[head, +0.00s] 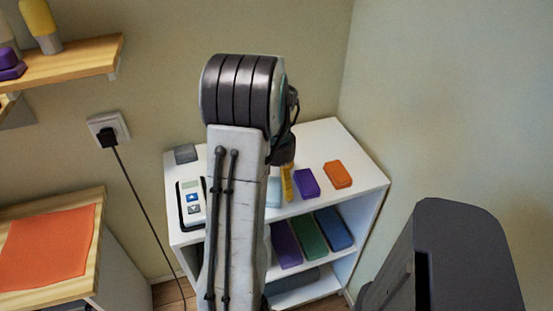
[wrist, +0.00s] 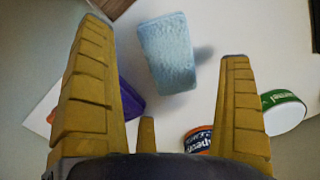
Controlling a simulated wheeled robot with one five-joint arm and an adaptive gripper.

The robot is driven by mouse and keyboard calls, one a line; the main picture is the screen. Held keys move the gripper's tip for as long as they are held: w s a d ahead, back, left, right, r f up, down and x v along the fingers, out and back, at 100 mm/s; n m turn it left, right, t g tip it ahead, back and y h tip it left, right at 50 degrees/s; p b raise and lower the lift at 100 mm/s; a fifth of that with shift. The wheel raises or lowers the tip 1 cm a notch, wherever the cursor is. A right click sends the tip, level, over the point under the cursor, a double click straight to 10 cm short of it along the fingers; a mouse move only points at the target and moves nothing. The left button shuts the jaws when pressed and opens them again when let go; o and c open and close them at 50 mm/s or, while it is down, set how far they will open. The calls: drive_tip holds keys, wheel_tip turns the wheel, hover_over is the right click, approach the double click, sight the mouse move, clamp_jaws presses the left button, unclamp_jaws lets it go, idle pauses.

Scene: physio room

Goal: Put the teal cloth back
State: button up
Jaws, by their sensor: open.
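The teal cloth, a pale blue folded towel-like piece (wrist: 167,55), shows in the wrist view over the white top, between and beyond my fingertips. In the head view a pale blue strip of it (head: 273,191) shows beside my arm, which hides the rest. My gripper (head: 287,182) points down over the white shelf unit's top (head: 330,205). In the wrist view its yellow fingers (wrist: 166,42) are spread wide, with nothing held between them. A shadow lies to the right of the cloth; I cannot tell whether it rests fully flat.
A purple block (head: 306,183) and an orange block (head: 338,174) stand right of my gripper. A keypad device (head: 192,203) and grey block (head: 185,153) are left. Lower shelves hold purple, green and blue pieces (head: 309,238). Printed rolls (wrist: 283,112) show in the wrist view.

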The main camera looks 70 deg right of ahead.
wheel_tip(320, 180, up, 8)
drive_tip(key=w+a+r+n+t+h, duration=0.1)
drive_tip(key=w+a+r+n, duration=0.2)
drive_tip(key=w+a+n, duration=1)
drive_tip(key=a+f+n+t, duration=0.2)
drive_tip(key=a, duration=2.3)
drive_tip(key=shift+s+a+f+y+b, duration=0.15)
drive_tip(key=shift+s+f+y+b, duration=0.1)
drive_tip(key=shift+s+y+b, duration=0.15)
wheel_tip(320, 180, up, 3)
drive_tip(key=p, duration=0.2)
drive_tip(key=shift+p, duration=0.35)
